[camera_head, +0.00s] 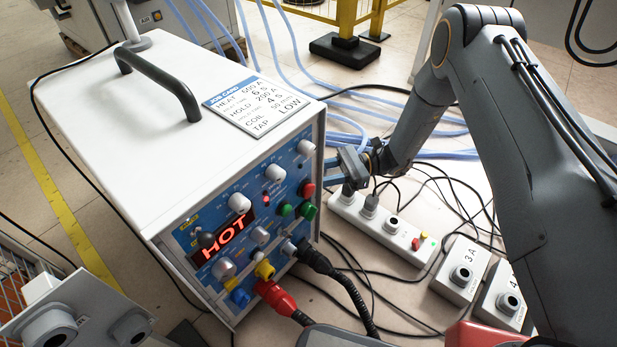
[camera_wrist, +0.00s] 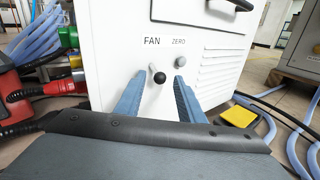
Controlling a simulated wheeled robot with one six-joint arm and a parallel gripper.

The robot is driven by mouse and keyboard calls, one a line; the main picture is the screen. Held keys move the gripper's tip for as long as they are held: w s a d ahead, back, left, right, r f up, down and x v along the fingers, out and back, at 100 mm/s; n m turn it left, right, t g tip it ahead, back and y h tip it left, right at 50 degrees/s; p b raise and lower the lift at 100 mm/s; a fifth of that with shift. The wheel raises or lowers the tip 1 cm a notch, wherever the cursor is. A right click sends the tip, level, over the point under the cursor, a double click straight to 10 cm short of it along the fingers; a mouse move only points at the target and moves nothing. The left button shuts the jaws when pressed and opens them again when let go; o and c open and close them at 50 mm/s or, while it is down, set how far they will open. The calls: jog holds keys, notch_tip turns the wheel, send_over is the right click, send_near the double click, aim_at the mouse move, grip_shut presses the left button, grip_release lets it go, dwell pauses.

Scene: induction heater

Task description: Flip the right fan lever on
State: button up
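The induction heater (camera_head: 150,120) is a white box with a blue front panel, and its display reads HOT. In the wrist view its white side panel (camera_wrist: 110,50) carries the labels FAN and ZERO. Below FAN is a short fan lever (camera_wrist: 158,77) with a black ball tip, the ball low. A grey round knob (camera_wrist: 180,61) sits below ZERO. My gripper (camera_wrist: 160,80) is open, its two blue fingers either side of the lever and pointing at the panel. In the head view my gripper (camera_head: 338,171) is beside the heater's right side; the lever is hidden there.
A white power strip (camera_head: 385,222) and boxes marked 3A (camera_head: 460,270) and 4 (camera_head: 502,297) lie on the floor at right. Blue hoses (camera_head: 440,120) and black cables run around them. Red (camera_head: 278,298) and black plugs stick out of the heater's front.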

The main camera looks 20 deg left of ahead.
jog(key=shift+s+a, duration=0.1)
grip_shut()
jog(key=shift+r+p, duration=0.2)
jog(key=shift+p, duration=0.2)
jog(key=r+n+t+h+p, duration=0.1)
jog(key=t+p, duration=0.1)
jog(key=p, duration=0.4)
jog(key=r+n+t+h+p, duration=0.2)
jog(key=p, duration=0.5)
jog(key=r+n+t+h+p, duration=0.1)
jog(key=h+p, duration=0.1)
jog(key=p, duration=0.4)
jog(key=shift+s+a+r+t, duration=0.15)
jog(key=shift+s+r+t, duration=0.1)
jog(key=shift+s+t, duration=0.15)
jog(key=shift+h+p, duration=0.3)
jog(key=shift+p, duration=0.25)
